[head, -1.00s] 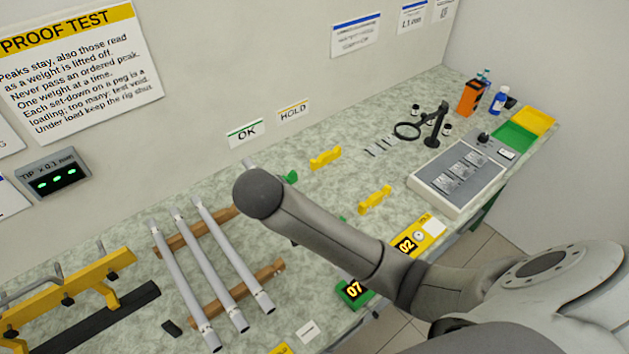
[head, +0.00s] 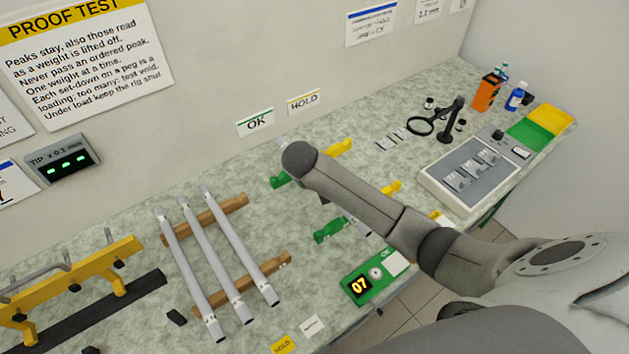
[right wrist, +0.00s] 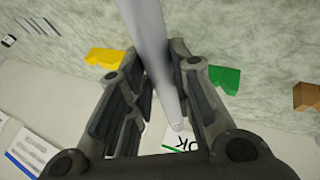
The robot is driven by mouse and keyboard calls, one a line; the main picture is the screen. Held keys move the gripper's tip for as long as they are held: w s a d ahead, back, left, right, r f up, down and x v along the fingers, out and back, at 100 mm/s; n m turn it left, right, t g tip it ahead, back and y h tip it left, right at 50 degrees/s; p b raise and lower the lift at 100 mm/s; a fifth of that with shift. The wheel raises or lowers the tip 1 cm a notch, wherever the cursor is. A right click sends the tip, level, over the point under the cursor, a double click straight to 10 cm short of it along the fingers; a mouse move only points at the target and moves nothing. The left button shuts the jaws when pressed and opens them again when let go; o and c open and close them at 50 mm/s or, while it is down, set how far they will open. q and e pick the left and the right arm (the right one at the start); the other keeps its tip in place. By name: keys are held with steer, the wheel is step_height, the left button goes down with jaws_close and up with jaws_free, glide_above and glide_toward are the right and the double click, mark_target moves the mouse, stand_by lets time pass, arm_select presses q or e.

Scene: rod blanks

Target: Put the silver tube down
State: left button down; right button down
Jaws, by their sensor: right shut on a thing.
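The silver tube (right wrist: 147,35) runs between the fingers of my right gripper (right wrist: 160,75), which is shut on it. In the head view my right arm hides this gripper and most of the tube; a short length (head: 359,224) shows below the arm. The tube is over the bench between a green rest (head: 333,230) and a yellow rest (head: 392,187). In the right wrist view it passes between a yellow rest (right wrist: 104,58) and a green rest (right wrist: 225,78). I cannot tell its height above the bench. My left gripper is out of view.
Several silver tubes (head: 229,254) lie across two brown wooden rests (head: 262,279) at left. A yellow rig (head: 75,275) stands farther left. A green 07 counter (head: 370,279) sits at the front edge. A grey tray (head: 470,178) and a magnifier (head: 421,126) are at right.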

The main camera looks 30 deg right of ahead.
steer(key=shift+w+d+f, duration=0.15)
steer(key=shift+f, duration=0.1)
steer(key=shift+w+d+f, duration=0.1)
steer(key=shift+d+f, duration=0.1)
steer(key=shift+f, duration=0.05)
step_height(320, 180, down, 2)
steer(key=shift+f+p, duration=0.1)
steer(key=shift+p, duration=0.4)
steer(key=shift+f, duration=0.45)
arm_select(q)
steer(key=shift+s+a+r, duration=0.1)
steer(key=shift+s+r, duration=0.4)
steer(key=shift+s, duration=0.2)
arm_select(e)
steer(key=shift+f, duration=0.1)
steer(key=shift+f, duration=0.15)
steer(key=c, duration=1.3)
jaws_free()
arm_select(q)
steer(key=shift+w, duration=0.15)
